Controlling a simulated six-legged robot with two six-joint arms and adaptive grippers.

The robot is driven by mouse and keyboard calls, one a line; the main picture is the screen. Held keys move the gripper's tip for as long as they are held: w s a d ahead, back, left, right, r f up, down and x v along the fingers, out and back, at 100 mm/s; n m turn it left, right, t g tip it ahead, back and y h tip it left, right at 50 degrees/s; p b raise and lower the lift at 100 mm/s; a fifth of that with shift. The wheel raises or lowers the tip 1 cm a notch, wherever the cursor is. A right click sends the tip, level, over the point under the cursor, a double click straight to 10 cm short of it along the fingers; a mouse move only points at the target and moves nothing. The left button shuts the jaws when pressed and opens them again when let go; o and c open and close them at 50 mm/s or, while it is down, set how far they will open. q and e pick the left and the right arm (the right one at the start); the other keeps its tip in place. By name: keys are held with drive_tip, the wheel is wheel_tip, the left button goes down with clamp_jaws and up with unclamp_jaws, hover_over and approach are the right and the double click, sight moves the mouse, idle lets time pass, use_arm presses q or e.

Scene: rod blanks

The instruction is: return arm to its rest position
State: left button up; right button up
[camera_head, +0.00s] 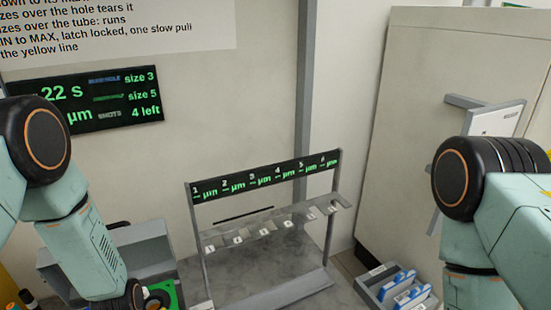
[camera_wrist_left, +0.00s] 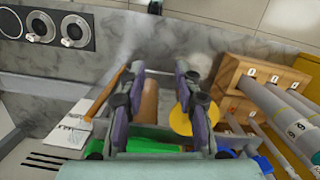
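My left arm (camera_head: 75,215) comes down the left side of the head view. My left gripper (camera_wrist_left: 160,70) shows in the left wrist view with its two dark fingers apart and nothing held between them. It points over a grey bench; a brown cylinder (camera_wrist_left: 148,100) and a yellow disc (camera_wrist_left: 181,121) show below, between and beside the fingers. In the head view the left gripper's fingers cannot be made out. My right arm (camera_head: 480,215) stands at the right of the head view; its gripper is out of frame.
A slotted rack (camera_head: 273,296) with green-lit numbered labels stands between the arms. A grey bin (camera_head: 372,290) with blue-white items sits at lower right. In the wrist view, a wooden numbered block (camera_wrist_left: 262,72) and grey tubes (camera_wrist_left: 285,125) lie right of the gripper, a white card (camera_wrist_left: 70,130) left.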

use_arm(q)
drive_tip(key=s+d+m+t+y, duration=0.1)
drive_tip(key=s+m, duration=0.3)
drive_tip(key=s, duration=0.5)
drive_tip(key=s+d+m, duration=0.2)
drive_tip(key=s+m, duration=0.1)
drive_tip(key=s, duration=0.6)
wheel_tip(320, 180, down, 6)
drive_tip(key=b, duration=0.6)
drive_tip(key=shift+w+a, duration=0.15)
drive_tip(key=shift+a, duration=0.1)
